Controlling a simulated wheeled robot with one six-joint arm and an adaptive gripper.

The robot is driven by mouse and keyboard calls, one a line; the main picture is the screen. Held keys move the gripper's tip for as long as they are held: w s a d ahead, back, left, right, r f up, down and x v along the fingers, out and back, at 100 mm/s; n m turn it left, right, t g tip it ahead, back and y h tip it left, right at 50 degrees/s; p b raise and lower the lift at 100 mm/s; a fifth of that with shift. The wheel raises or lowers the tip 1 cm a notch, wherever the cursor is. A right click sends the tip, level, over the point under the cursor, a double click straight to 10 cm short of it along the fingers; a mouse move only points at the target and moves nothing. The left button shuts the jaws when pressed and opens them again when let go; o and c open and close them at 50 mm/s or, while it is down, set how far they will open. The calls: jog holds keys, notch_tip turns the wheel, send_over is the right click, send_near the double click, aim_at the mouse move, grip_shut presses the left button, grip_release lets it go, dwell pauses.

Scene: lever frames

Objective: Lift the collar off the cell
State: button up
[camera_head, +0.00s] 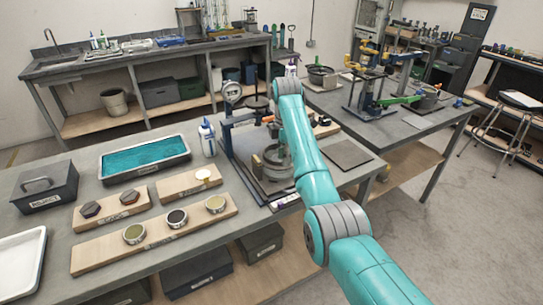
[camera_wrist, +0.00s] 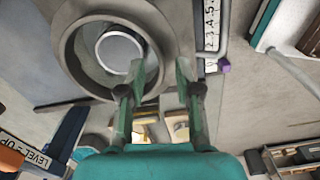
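A grey round cell with a collar (camera_head: 272,170) stands on the base of a lever frame (camera_head: 232,130) on the near bench. In the wrist view, a thick grey ring, seemingly the collar (camera_wrist: 70,55), surrounds a smaller pale ring (camera_wrist: 120,38) with a gap between them. My gripper (camera_wrist: 160,68) is open. In the picture its left finger overlaps the inside of the big ring and its right finger lies just outside the rim. Contact cannot be told. My arm hides part of the frame and the gripper in the head view.
A white bottle (camera_head: 207,138), a tray with teal contents (camera_head: 145,157) and wooden boards (camera_head: 100,255) bearing small round tins lie left of the frame. A flat dark plate (camera_head: 348,154) lies right of my arm. In the wrist view, a labelled strip (camera_wrist: 211,30) lies right of the ring.

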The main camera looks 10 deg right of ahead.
jog(key=shift+d+f, duration=0.1)
jog(key=shift+f, duration=0.45)
grip_shut()
jog(key=shift+r, duration=0.1)
